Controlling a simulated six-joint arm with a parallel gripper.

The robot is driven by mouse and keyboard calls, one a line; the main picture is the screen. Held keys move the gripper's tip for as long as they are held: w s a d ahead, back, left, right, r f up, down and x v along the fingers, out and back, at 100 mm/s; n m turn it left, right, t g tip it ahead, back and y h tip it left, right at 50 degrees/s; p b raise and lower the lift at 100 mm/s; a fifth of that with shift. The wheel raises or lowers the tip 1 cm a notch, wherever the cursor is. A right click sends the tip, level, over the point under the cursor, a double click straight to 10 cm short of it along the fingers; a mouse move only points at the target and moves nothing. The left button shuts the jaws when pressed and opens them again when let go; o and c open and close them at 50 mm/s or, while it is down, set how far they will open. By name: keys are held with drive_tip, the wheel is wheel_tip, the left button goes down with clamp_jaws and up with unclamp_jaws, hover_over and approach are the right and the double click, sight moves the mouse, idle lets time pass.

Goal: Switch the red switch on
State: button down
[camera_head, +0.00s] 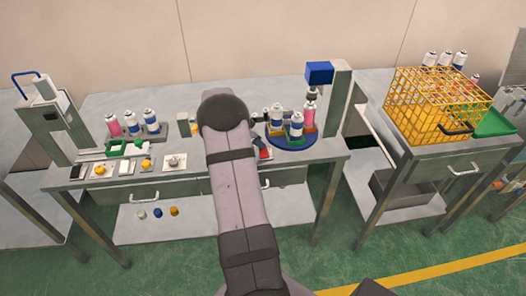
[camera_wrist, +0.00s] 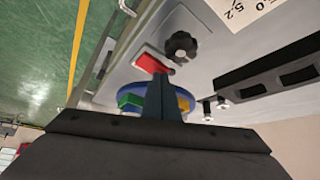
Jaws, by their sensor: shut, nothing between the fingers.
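The red switch (camera_wrist: 150,64) sits on a light grey panel in the wrist view, beside a black knob (camera_wrist: 181,46). In the head view a small red patch, likely the same switch (camera_head: 264,153), shows at the table's front, partly hidden by my arm. My gripper (camera_wrist: 163,76) is shut and empty. Its fingertips appear just beside the red switch in the wrist view. I cannot tell whether they touch it. The switch's on or off position cannot be made out.
A blue turntable (camera_head: 291,143) with cans stands right of my arm, under a blue-headed press (camera_head: 319,73). More cans and buttons are on the left of the table. A yellow wire crate (camera_head: 437,103) stands on the right table.

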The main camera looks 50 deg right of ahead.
drive_tip(key=shift+f, duration=0.3)
drive_tip(key=shift+r, duration=0.2)
drive_tip(key=shift+r+p, duration=0.6)
drive_tip(key=shift+r, duration=1.8)
drive_tip(key=shift+r+p, duration=0.9)
drive_tip(key=shift+r, duration=1.6)
